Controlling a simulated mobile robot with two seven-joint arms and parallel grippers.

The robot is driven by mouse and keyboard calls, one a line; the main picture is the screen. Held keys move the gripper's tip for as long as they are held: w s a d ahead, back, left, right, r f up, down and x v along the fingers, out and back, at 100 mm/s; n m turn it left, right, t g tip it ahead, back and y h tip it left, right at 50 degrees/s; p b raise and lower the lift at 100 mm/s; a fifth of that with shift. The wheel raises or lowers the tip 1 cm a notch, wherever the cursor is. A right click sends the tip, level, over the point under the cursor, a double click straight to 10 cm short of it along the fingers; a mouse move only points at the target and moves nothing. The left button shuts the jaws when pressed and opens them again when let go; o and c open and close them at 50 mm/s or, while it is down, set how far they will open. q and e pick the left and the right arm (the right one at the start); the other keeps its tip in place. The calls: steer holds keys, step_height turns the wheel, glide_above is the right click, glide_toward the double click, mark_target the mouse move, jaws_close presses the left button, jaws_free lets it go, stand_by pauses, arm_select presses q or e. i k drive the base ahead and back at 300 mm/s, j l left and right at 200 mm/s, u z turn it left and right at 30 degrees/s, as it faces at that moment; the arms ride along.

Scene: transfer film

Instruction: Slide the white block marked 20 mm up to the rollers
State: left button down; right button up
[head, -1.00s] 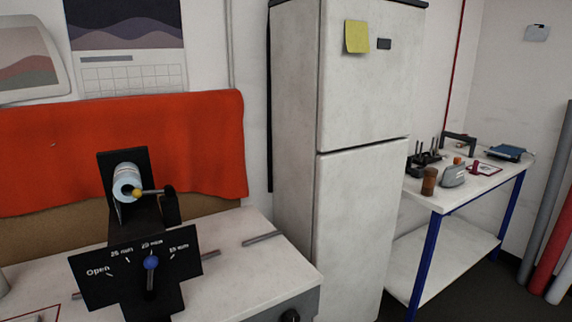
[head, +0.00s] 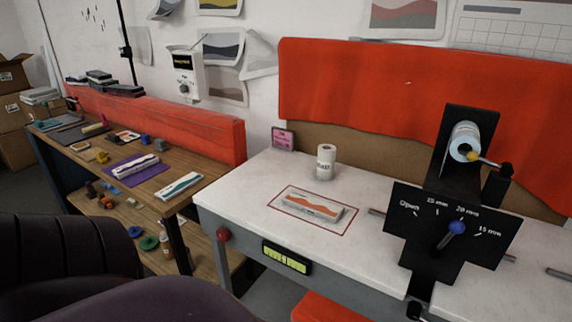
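A short white upright cylinder (head: 326,162) with small dark print stands at the back of the white bench; I cannot read its mark, so I cannot tell if it is the 20 mm block. A flat white packet with an orange wave (head: 313,207) lies inside a red outlined rectangle on the bench. To the right is a black machine panel (head: 458,243) marked Open, 25 mm, 20 mm and 15 mm. Its blue-knobbed lever (head: 456,227) is near the 20 mm mark. Above it is a pale blue-white roll (head: 465,140) with a crank. Rollers are not clearly visible. Neither gripper is in view.
A pink sign (head: 283,138) stands at the bench's back left corner. A green display (head: 287,258) and red knob (head: 223,234) are on its front. A wooden table (head: 140,172) with several small items stands left. The bench around the rectangle is clear.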

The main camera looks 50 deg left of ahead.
mark_target(327, 210)
steer(key=u, duration=1.5)
